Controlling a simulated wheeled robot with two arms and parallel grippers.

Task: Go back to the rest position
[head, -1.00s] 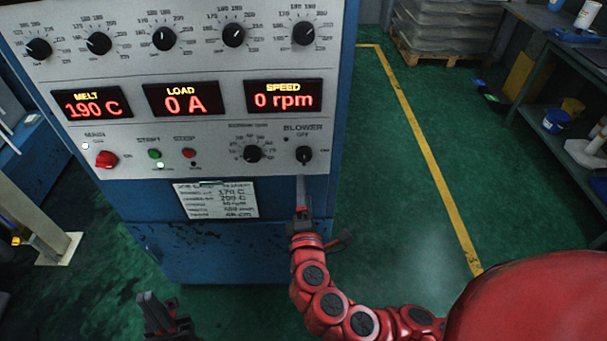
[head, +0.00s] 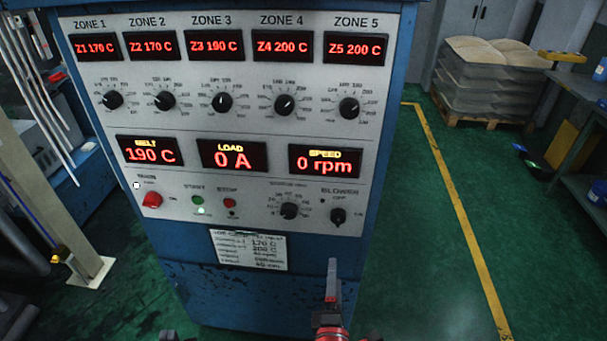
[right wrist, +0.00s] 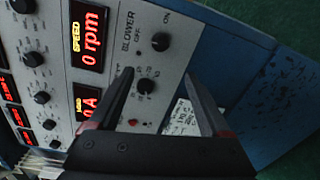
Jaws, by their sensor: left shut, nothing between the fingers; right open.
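My right gripper (head: 332,272) points up at the lower edge of the head view, below the blower knob (head: 338,216) and apart from it. In the right wrist view its two dark fingers (right wrist: 158,78) stand spread with nothing between them. The blower knob (right wrist: 160,42) shows beyond them there. Only a small dark tip of my left gripper (head: 168,336) shows at the bottom edge of the head view, shut and empty. The rest of the left arm is out of view.
The blue control cabinet (head: 290,309) with its grey panel (head: 270,65) stands close in front. A yellow floor line (head: 452,205) runs along its right. Stacked sacks on a pallet (head: 490,82) stand at the back right. Green floor (head: 410,260) is clear right of the cabinet.

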